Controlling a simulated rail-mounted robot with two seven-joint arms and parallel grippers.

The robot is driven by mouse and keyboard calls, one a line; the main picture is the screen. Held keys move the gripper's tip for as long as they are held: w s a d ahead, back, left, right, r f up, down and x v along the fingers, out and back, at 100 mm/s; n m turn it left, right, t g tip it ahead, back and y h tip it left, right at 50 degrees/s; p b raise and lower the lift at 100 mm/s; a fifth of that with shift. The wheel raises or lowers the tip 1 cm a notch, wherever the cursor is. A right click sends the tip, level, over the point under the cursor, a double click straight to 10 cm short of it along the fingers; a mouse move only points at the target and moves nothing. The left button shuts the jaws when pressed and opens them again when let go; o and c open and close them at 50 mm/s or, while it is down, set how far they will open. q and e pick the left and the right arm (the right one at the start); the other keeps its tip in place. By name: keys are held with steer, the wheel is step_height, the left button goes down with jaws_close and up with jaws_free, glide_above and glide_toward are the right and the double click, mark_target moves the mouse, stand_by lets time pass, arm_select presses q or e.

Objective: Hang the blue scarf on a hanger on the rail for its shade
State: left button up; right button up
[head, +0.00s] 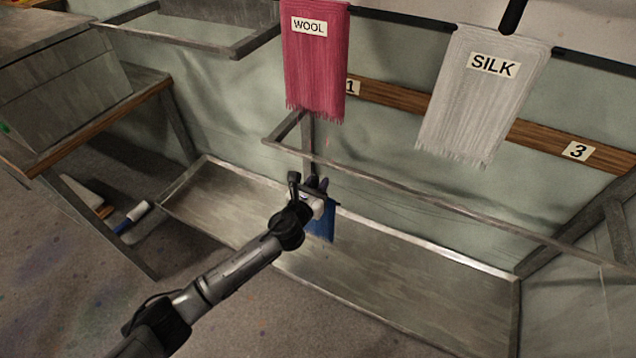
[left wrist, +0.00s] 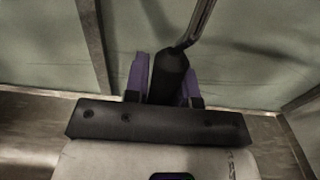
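My left gripper (head: 318,186) is in the middle of the head view, over the long metal tray. In the left wrist view its purple fingers (left wrist: 138,75) are closed around a black grip (left wrist: 168,75) with a bent metal hook (left wrist: 198,24) rising from it, apparently the hanger. The blue scarf (head: 322,222) hangs just below the gripper, partly hidden by it; how it sits on the hanger is hidden. A grey metal rail (head: 420,188) crosses in front of the wall, just above and to the right of the gripper. My right gripper is not in view.
A red WOOL cloth (head: 314,75) and a pale SILK cloth (head: 480,105) hang above. A wooden board (head: 400,101) behind carries labels 1 (head: 352,87) and 3 (head: 577,151). The metal tray (head: 400,300) below looks empty. A bench (head: 90,125) stands at the left.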

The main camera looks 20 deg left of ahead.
arm_select(q)
steer(key=o, duration=0.4)
steer(key=shift+s, duration=0.1)
